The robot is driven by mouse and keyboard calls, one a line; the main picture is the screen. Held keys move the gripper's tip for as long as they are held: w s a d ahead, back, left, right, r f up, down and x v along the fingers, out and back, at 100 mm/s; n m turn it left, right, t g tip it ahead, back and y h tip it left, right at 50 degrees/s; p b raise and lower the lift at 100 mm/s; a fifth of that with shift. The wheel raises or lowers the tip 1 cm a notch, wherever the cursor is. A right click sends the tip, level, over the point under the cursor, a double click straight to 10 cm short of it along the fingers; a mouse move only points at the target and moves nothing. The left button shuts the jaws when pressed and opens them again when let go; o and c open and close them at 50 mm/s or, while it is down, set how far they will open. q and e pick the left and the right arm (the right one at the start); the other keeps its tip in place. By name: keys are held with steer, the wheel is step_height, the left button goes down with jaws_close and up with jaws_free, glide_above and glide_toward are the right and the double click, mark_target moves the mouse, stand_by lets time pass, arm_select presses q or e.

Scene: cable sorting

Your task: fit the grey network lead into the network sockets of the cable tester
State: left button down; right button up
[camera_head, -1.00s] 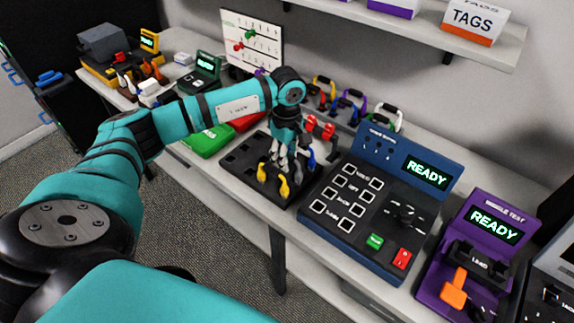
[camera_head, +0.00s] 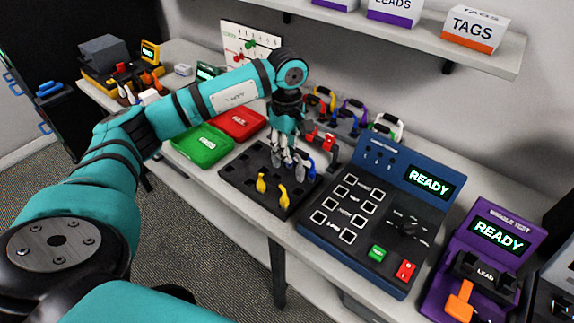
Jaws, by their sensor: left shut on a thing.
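The blue cable tester (camera_head: 375,214) stands on the bench, its screen lit READY. Several white-framed square sockets are in its dark sloping face; their labels are too small to read. My left gripper (camera_head: 284,160) points down over the black slotted holder (camera_head: 238,184), left of the tester. Its fingers are shut on a small grey piece, which looks like the grey network lead; the fingers hide most of it. Yellow plugs (camera_head: 261,183) and a blue plug (camera_head: 308,166) stand in the holder near the fingers. My right gripper is out of view.
Green (camera_head: 203,146) and red (camera_head: 241,124) trays lie left of the holder. Coloured leads hang on a rack (camera_head: 345,122) behind it. A purple tester (camera_head: 485,255) stands to the right. A shelf (camera_head: 420,42) with boxes overhangs the back.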

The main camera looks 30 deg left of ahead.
arm_select(q)
step_height(320, 180, up, 4)
steer(key=shift+r+p, duration=0.7)
steer(key=shift+r, duration=0.9)
